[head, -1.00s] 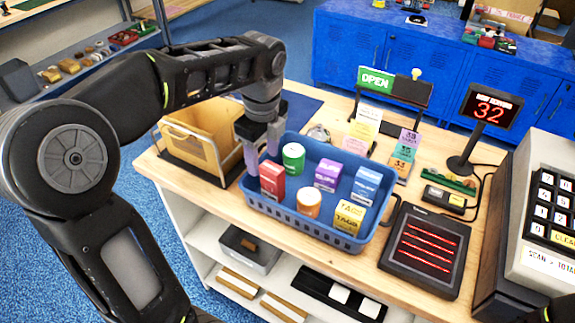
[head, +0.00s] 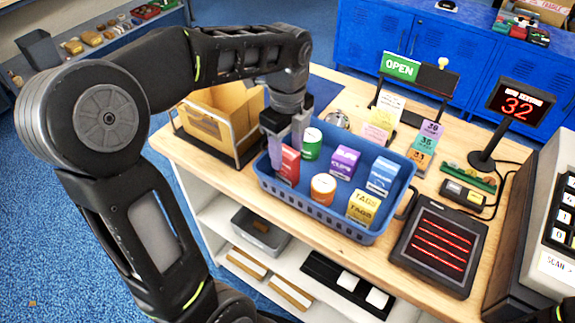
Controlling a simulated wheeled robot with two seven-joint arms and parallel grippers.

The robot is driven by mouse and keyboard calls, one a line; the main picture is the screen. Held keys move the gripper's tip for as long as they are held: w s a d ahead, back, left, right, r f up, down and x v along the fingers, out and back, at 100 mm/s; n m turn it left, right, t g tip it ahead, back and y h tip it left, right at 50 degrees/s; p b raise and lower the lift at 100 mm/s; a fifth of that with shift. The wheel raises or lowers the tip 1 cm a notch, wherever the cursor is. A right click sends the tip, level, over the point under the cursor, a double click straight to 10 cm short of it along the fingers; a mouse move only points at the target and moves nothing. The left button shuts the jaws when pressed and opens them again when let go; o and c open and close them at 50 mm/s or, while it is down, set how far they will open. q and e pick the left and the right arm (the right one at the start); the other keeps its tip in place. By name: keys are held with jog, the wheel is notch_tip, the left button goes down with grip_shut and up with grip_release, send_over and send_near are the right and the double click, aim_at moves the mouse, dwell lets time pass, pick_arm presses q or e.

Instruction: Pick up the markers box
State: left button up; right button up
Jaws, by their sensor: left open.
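A blue basket (head: 310,205) on the wooden counter holds several small goods. In its left end stands a red box (head: 290,168); its label is too small to read, so I cannot confirm it is the markers box. My left gripper (head: 287,152) is open and points down over the basket's left end. One finger is at the red box's left side and the other is behind its top; contact cannot be told. Beside it are a green can (head: 312,145), a purple box (head: 344,163), an orange jar (head: 323,189), a blue-and-white box (head: 383,175) and a yellow tags box (head: 363,208). My right gripper is not in view.
Behind are an open sign (head: 400,67), cards (head: 427,145) and a red number display (head: 520,103). A cash register (head: 545,220) stands at far right.

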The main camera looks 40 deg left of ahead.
aim_at(287, 165)
pick_arm(q)
jog(key=shift+w+a+f+p, duration=0.1)
jog(key=shift+f+p, duration=0.55)
jog(key=shift+f, duration=1.95)
jog(key=shift+c, duration=0.2)
grip_shut()
